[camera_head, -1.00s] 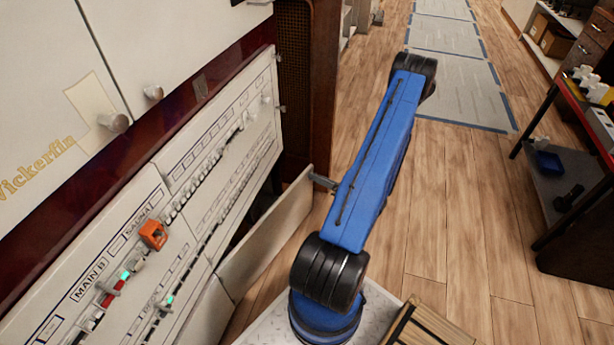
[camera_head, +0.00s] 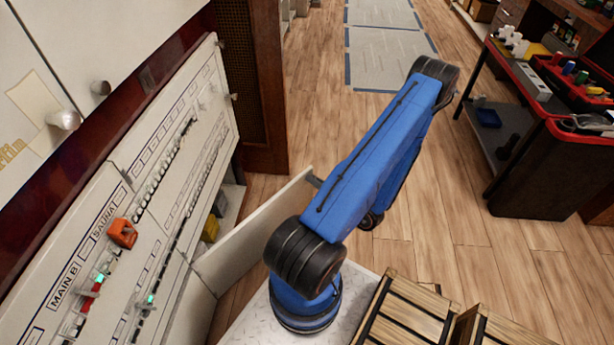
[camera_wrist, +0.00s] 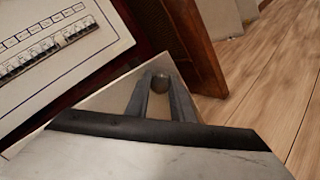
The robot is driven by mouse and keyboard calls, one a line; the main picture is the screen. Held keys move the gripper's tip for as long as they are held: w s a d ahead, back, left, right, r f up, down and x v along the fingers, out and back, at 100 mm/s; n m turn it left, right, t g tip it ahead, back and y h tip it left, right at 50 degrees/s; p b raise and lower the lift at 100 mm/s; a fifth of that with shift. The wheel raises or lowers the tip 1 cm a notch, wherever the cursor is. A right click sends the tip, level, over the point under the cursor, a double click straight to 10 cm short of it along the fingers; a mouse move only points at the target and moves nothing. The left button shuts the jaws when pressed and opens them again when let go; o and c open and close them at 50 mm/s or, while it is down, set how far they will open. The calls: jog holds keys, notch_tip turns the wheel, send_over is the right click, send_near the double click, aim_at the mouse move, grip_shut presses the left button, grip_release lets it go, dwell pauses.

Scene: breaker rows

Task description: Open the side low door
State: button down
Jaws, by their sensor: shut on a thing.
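The side low door (camera_head: 248,232) is a pale panel below the breaker rows. It stands swung out from the cabinet, with a dark gap behind it, in the head view. My gripper (camera_head: 315,181) is at the door's outer end, mostly hidden behind my blue arm. In the wrist view the two fingers (camera_wrist: 161,92) are shut on a round knob (camera_wrist: 160,80) on the door's face (camera_wrist: 105,98).
A yellow object (camera_head: 210,229) sits inside the open compartment. The breaker panel (camera_head: 130,215) is at left. Wooden crates (camera_head: 405,312) are beside my arm's base. A red-edged tool cart (camera_head: 545,150) stands at right. Wooden floor beyond the door is clear.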

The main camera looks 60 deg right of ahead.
jog(key=s+a+m+h, duration=0.2)
jog(key=s+h, duration=0.1)
jog(key=s, duration=0.5)
jog(key=shift+s+a+g, duration=0.35)
jog(key=shift+a+g, duration=0.05)
jog(key=c, duration=1.5)
grip_release()
jog(key=shift+c, duration=0.2)
jog(key=shift+s, duration=0.15)
jog(key=v, duration=1.7)
jog(key=shift+f, duration=0.1)
